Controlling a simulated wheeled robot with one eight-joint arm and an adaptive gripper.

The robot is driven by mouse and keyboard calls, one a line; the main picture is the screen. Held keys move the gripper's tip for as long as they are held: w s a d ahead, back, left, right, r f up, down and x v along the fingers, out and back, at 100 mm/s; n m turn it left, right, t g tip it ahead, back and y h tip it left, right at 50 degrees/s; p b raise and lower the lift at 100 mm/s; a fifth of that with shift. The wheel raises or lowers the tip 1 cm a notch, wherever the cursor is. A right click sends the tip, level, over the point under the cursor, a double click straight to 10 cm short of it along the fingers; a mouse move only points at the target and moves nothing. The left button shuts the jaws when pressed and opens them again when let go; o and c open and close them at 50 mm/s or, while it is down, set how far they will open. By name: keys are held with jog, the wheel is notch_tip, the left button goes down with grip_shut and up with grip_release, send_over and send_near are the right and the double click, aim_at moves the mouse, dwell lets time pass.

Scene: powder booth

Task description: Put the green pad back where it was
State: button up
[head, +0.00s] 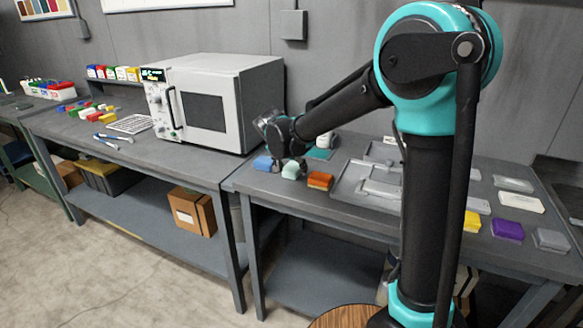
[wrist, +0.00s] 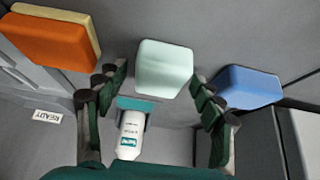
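A pale mint-green pad (head: 291,171) sits on the right workbench (head: 330,196), between a blue pad (head: 263,163) and an orange pad (head: 320,181). My gripper (head: 284,158) is just above and behind it in the head view. In the wrist view the green pad (wrist: 164,68) lies between the tips of my two spread fingers (wrist: 160,85). A gap shows at the left finger; the right finger is very close, and I cannot tell whether it touches. The gripper looks open. The blue pad (wrist: 248,87) and orange pad (wrist: 48,42) flank it.
A white bottle (wrist: 131,136) stands by a teal holder (wrist: 138,105) near the fingers. A grey tray-like fixture (head: 370,183) lies right of the orange pad. Yellow (head: 472,221), purple (head: 508,229) and grey (head: 550,240) pads lie further right. A white oven (head: 216,102) stands left.

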jog(key=v, duration=1.2)
jog(key=shift+r, duration=0.15)
